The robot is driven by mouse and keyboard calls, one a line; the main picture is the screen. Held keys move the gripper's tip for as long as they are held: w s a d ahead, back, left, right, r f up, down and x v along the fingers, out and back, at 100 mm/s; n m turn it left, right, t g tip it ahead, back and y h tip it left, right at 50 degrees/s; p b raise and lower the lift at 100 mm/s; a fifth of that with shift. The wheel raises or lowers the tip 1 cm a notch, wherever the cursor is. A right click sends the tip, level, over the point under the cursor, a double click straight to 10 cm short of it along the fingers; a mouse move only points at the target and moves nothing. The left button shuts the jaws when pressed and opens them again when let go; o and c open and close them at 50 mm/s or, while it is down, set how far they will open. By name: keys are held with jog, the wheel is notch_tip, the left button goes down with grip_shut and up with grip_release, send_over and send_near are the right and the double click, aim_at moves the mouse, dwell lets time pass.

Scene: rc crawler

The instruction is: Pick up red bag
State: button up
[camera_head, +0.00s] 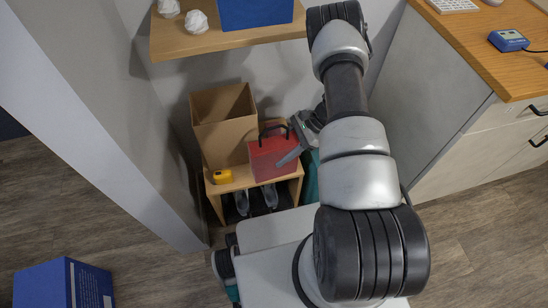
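The red bag (266,161) stands upright on a low wooden bench (242,178), with its dark handle arched over the top. My gripper (290,146) is at the bag's right side, at the end of my arm reaching down from above. My wrist hides part of the area right of the bag.
An open cardboard box (223,135) stands left of the bag, with a yellow object (222,177) in front. Shoes (256,200) sit under the bench. A wooden shelf (225,40) holds a blue bin (256,12) above. A cabinet (480,130) stands right; a wall closes the left.

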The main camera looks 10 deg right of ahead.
aim_at(281, 141)
jog(key=c, duration=0.6)
notch_tip(281, 141, up, 10)
jog(key=p, duration=0.2)
jog(key=shift+p, duration=0.35)
jog(key=shift+c, duration=0.2)
dwell(0.4)
jog(key=shift+r, duration=0.1)
